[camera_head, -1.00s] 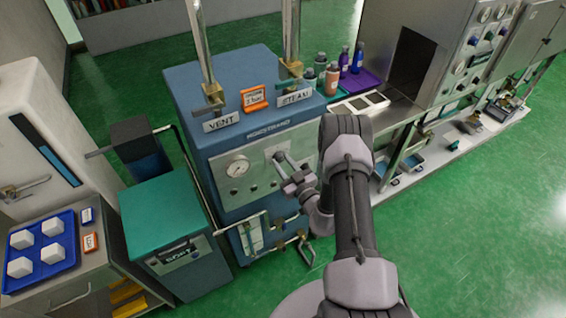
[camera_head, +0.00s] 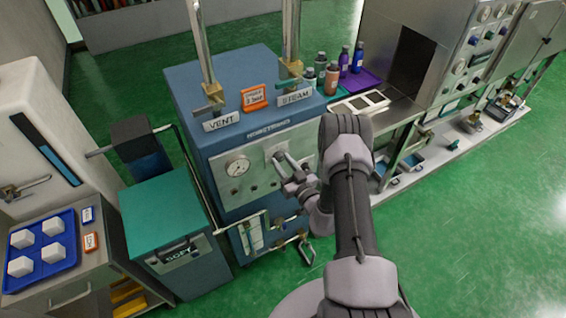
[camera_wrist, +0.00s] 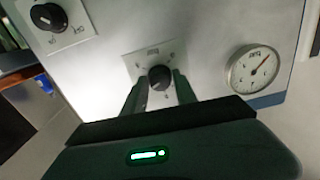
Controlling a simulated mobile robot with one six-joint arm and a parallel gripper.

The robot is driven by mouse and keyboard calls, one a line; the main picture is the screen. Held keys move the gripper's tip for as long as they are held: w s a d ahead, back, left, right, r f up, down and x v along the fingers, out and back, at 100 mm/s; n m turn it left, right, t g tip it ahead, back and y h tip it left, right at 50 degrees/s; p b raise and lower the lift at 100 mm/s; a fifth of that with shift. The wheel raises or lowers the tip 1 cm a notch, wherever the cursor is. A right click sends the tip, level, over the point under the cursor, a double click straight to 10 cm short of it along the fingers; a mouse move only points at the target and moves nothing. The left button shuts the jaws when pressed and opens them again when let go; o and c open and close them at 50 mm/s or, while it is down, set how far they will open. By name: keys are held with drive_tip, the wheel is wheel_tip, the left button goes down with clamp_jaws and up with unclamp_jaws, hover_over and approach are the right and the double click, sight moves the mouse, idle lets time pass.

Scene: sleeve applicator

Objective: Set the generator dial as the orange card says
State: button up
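The blue generator (camera_head: 190,88) has a grey front panel (camera_head: 232,195) with a round gauge (camera_head: 237,166), which also shows in the wrist view (camera_wrist: 253,70). An orange card (camera_head: 254,98) stands on its top front edge; its lettering is too small to read surely. In the wrist view a black round dial (camera_wrist: 160,77) sits on a pale square plate. My gripper (camera_wrist: 159,80) is open, with its fingertips on either side of this dial and visible gaps beside it. My gripper also shows at the panel in the head view (camera_head: 281,159). A second black dial (camera_wrist: 48,17) is at upper left.
VENT (camera_head: 221,121) and STEAM (camera_head: 295,97) labels stand below upright pipes. Bottles and a purple tray (camera_head: 362,82) are at right. A teal-topped unit (camera_head: 165,212) stands at left. A blue tray (camera_head: 66,262) holds white blocks beside another orange card (camera_head: 91,243). Green floor is free at right.

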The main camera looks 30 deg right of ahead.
drive_tip(key=shift+o, duration=1.3)
drive_tip(key=s+p, duration=0.1)
drive_tip(key=s, duration=1.6)
drive_tip(key=shift+s+d, duration=0.2)
drive_tip(key=shift+d, duration=0.1)
